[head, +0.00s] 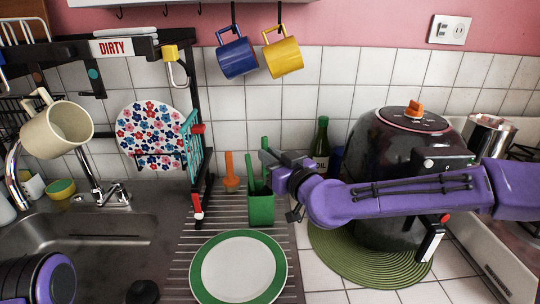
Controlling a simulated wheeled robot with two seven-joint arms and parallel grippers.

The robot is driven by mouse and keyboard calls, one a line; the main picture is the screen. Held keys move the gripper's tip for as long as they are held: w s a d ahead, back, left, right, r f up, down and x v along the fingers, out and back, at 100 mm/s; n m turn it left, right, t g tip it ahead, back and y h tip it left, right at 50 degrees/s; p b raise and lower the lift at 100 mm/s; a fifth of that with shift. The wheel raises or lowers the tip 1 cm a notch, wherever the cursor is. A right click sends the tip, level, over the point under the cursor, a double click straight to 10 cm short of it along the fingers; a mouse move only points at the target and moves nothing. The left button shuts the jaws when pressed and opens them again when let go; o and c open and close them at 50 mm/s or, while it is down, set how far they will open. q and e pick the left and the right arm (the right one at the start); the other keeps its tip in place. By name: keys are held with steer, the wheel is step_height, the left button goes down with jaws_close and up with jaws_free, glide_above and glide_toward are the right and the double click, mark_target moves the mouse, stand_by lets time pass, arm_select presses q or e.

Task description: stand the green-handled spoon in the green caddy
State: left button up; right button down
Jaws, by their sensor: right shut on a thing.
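The green caddy (260,209) stands upright on the ribbed drainer behind the plate. My right gripper (267,162) reaches in from the right and is just above the caddy, shut on the green-handled spoon (265,144). The spoon's green handle is close to upright and its top shows above the jaws. Its lower part is hidden by the gripper and the caddy, so I cannot tell how deep it is. Another green piece (250,174) rises at the caddy's left side. My left gripper is not in view.
A green-rimmed plate (238,268) lies in front of the caddy. An orange utensil (231,170) is behind it. A dark cooker (405,150) stands on a green mat (345,268) under my right arm. A blue mug (237,58) and a yellow mug (284,56) hang above. The sink (90,230) is left.

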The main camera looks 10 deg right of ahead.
steer(key=shift+f+b, duration=0.3)
steer(key=shift+f, duration=0.4)
steer(key=shift+f+b, duration=0.85)
steer(key=shift+f, duration=0.15)
steer(key=c, duration=1)
jaws_free()
steer(key=shift+c, duration=0.2)
steer(key=shift+s, duration=0.1)
